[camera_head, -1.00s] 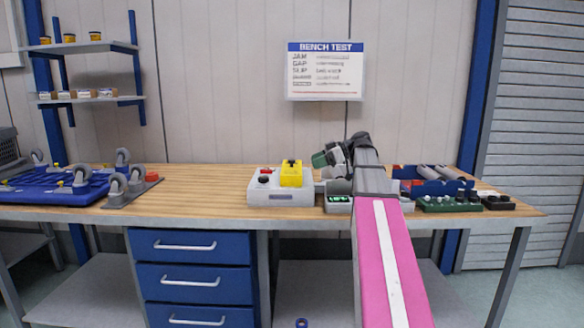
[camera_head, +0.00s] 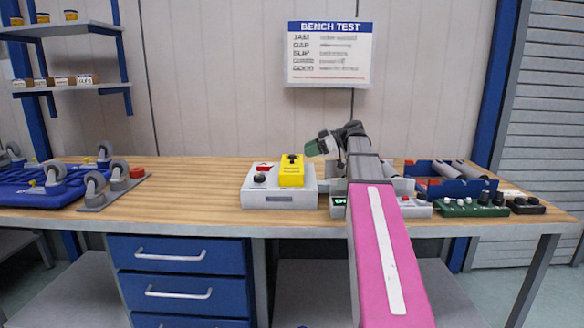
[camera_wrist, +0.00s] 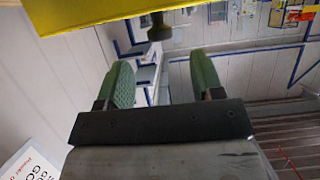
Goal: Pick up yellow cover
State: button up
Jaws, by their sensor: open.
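The yellow cover (camera_head: 291,176) sits on the right part of a light grey control box (camera_head: 260,200) on the bench, with a black knob on its top. In the wrist view the yellow cover (camera_wrist: 90,12) fills the top left edge, with its dark knob (camera_wrist: 159,30) pointing between my fingers but beyond their tips. My gripper (camera_head: 316,147) is to the right of the cover and a little higher, apart from it. In the wrist view the green fingers of my gripper (camera_wrist: 157,70) are spread with nothing between them.
The grey box also carries a black knob (camera_head: 260,179) and a red part (camera_head: 264,166). Small control boxes and a blue tray (camera_head: 455,188) stand to the right. A blue tray with casters (camera_head: 40,190) is at the left. The wooden bench top (camera_head: 195,190) between is clear.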

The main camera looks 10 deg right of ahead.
aim_at(292, 157)
jog(key=x, duration=0.7)
jog(key=shift+a, duration=0.2)
grip_shut()
